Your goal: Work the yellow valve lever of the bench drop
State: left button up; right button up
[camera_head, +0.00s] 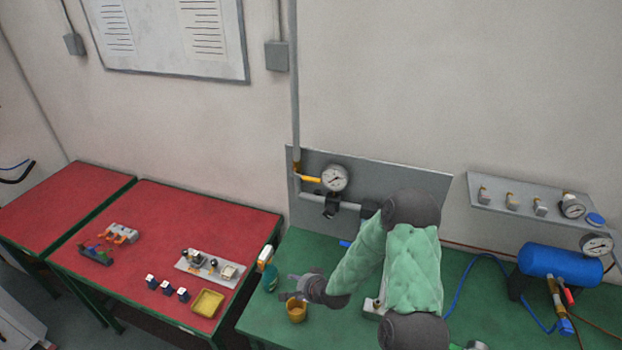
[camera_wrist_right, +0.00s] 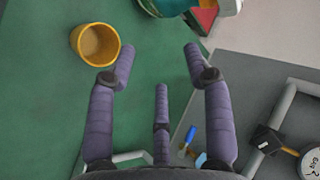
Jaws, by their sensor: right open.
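The yellow valve lever (camera_head: 310,179) sticks out to the right from a vertical grey pipe (camera_head: 297,120) at the wall, just left of a round gauge (camera_head: 334,178). My right gripper (camera_head: 291,287) is well below and apart from the lever, over the green bench beside a yellow cup (camera_head: 297,309). In the right wrist view the gripper (camera_wrist_right: 160,65) has its purple fingers spread, with nothing between them. I cannot make out the lever for sure in that view. My left gripper is in neither view.
A spray bottle (camera_head: 267,267) stands at the bench's left edge; the yellow cup also shows in the wrist view (camera_wrist_right: 95,44). A grey panel (camera_head: 400,178) with pipework backs the bench. A blue tank (camera_head: 560,264) lies at right. Red tables (camera_head: 150,215) stand left.

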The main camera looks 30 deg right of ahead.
jog(key=w+d+r+m+t+h, duration=0.1)
jog(key=w+d+r+m+t, duration=0.4)
jog(key=d+r, duration=0.5)
jog(key=m+t+h, duration=0.2)
send_near(311, 181)
jog(key=w, duration=0.3)
jog(key=w+d+f+p, duration=0.1)
jog(key=w, duration=0.3)
jog(key=w+f+p, duration=0.1)
jog(key=w, duration=0.2)
jog(key=shift+w+d, duration=0.2)
jog(key=shift+w, duration=0.1)
grip_shut()
